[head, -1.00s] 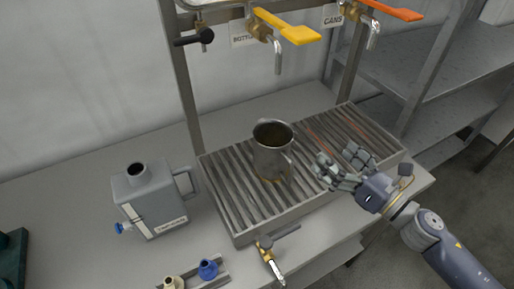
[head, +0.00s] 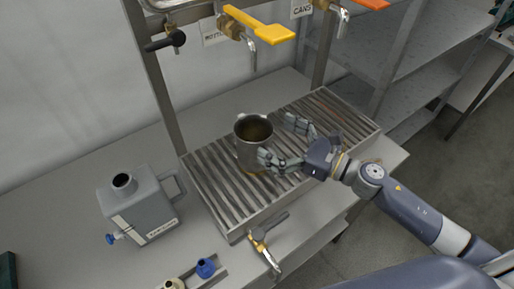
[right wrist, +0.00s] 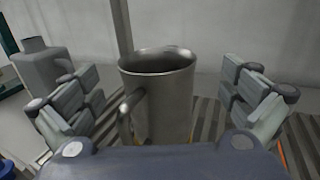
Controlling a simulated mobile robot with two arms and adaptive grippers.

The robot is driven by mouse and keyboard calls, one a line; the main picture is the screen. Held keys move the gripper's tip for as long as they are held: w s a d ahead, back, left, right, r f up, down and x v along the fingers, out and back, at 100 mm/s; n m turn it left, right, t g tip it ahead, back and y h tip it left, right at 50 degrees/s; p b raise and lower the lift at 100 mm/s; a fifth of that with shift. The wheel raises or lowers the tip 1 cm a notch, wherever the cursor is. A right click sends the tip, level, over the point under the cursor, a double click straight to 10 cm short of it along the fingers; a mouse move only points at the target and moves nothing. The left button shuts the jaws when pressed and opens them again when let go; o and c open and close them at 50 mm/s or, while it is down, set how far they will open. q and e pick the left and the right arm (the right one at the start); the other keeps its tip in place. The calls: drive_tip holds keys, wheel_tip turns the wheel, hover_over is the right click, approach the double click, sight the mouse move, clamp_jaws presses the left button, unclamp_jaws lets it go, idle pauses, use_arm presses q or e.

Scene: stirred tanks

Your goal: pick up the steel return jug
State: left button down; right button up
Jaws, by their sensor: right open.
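The steel return jug (head: 250,150) stands upright on the slatted drip tray (head: 223,208) in the head view. Its dark open mouth faces up. In the right wrist view the jug (right wrist: 163,100) fills the middle, with its handle on the near left side. My right gripper (head: 283,143) is open and comes in from the right, its fingers at the jug's right side. In the right wrist view the open fingers (right wrist: 165,103) stand on either side of the jug, with a gap showing on each side. My left gripper is not in view.
A grey canister (head: 140,205) with a blue tap stands left of the tray. A valve (head: 262,244) projects at the tray's front. Taps with a yellow lever (head: 258,25) and an orange lever hang above the back. A blue fitting (head: 205,267) lies at the front.

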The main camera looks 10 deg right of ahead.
sight(239, 121)
drive_tip(key=p+x, duration=0.2)
drive_tip(key=x, duration=0.3)
drive_tip(key=shift+s+a+p, duration=0.15)
drive_tip(key=shift+p, duration=0.25)
drive_tip(key=shift+c, duration=0.2)
drive_tip(key=c, duration=1.4)
drive_tip(key=shift+r, duration=0.1)
drive_tip(key=c, duration=0.4)
drive_tip(key=shift+o, duration=0.2)
